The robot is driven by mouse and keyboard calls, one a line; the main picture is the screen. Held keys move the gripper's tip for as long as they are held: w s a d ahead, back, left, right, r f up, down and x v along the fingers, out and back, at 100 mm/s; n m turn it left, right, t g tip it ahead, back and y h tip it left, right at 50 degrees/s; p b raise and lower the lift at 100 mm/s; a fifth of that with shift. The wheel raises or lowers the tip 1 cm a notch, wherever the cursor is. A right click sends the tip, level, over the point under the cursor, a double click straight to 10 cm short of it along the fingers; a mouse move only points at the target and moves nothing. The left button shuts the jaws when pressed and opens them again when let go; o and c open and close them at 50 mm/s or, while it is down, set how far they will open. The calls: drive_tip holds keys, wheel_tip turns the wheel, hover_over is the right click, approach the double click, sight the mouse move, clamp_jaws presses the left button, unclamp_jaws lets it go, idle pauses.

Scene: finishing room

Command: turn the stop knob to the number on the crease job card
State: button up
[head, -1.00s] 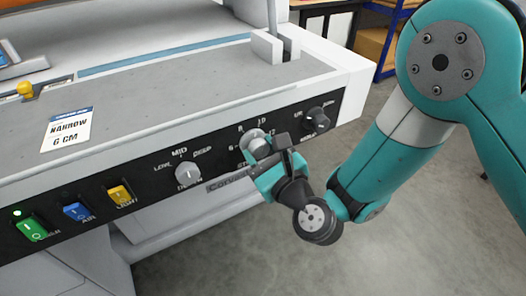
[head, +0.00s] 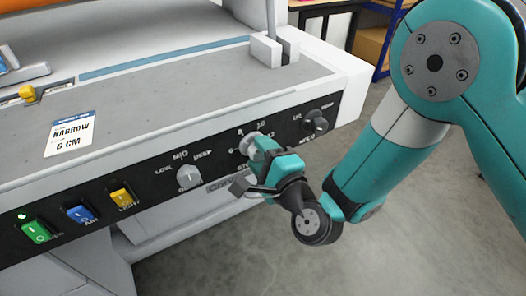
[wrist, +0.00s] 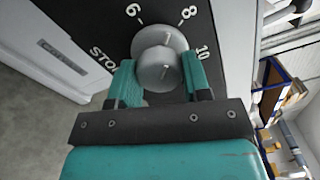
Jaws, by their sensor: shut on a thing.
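The job card (head: 70,135) lies on the machine's grey top and reads NARROW, 6 CM. The stop knob (head: 252,143) is a round grey knob on the black front panel, with numbers around it. In the wrist view the stop knob (wrist: 157,65) shows between 6, 8 and 10, with STOP to the left. Its white mark points up, roughly between 6 and 8; the exact setting is hard to tell. My gripper (wrist: 160,82) is shut on the knob, one finger on each side. In the head view my gripper (head: 266,160) partly covers the knob.
A knob marked LOW, MID, DEEP (head: 189,175) sits left of the stop knob, and a dark knob (head: 316,122) sits right. Green (head: 35,231), blue (head: 80,214) and yellow (head: 122,197) switches line the panel's left. Open floor lies in front.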

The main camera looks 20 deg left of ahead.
drive_tip(key=n, duration=0.2)
drive_tip(key=n+p, duration=0.1)
drive_tip(key=n, duration=0.2)
drive_tip(key=shift+a+r+n+p, duration=0.15)
drive_tip(key=shift+r+n+p, duration=0.15)
drive_tip(key=shift+p, duration=0.1)
drive_tip(key=shift+f+n+p, duration=0.1)
drive_tip(key=shift+n+p, duration=0.6)
drive_tip(key=shift+n, duration=1.1)
drive_tip(key=o, duration=0.9)
drive_tip(key=shift+f, duration=0.1)
